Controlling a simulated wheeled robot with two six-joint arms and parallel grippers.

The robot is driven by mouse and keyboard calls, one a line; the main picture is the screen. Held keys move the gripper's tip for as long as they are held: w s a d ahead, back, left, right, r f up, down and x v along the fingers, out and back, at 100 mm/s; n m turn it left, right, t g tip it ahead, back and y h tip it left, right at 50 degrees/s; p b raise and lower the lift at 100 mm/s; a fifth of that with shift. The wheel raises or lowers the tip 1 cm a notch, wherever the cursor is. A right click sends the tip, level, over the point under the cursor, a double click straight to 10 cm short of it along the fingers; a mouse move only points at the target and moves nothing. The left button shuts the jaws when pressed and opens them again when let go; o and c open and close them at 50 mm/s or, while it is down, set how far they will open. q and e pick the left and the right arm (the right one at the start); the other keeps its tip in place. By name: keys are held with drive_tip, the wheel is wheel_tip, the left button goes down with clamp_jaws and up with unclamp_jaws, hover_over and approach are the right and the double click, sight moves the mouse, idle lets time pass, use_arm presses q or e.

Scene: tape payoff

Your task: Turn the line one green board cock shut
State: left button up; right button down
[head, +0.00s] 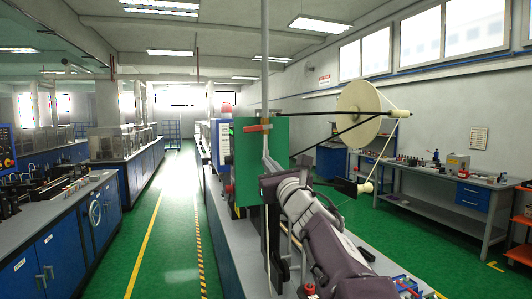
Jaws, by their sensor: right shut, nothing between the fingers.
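The green board (280,136) stands upright in the middle of the head view. A cock with an orange-red lever (257,128) sits on its upper part, with the lever lying nearly level across the grey vertical pipe (264,60). My right arm comes up from the lower right, and my right gripper (266,160) is in front of the board, just below the lever. Its fingers are shut and empty. I cannot tell whether they touch the pipe or board. My arm hides the board's lower right part. My left gripper is not in view.
A large cream reel (359,110) on a dark arm stands right of the board, with pale tape running over rollers (366,187). A grey bench (228,228) runs below the board. Green floor (170,240) lies open to the left. A workbench (430,185) stands at right.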

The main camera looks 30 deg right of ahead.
sight(257, 128)
drive_tip(key=w+r+p, duration=0.5)
drive_tip(key=w+p, duration=0.1)
drive_tip(key=w, duration=0.3)
drive_tip(key=shift+d+r+p, duration=0.3)
drive_tip(key=shift+d+r, duration=0.05)
drive_tip(key=shift+d, duration=0.05)
drive_tip(key=shift+d+f, duration=0.1)
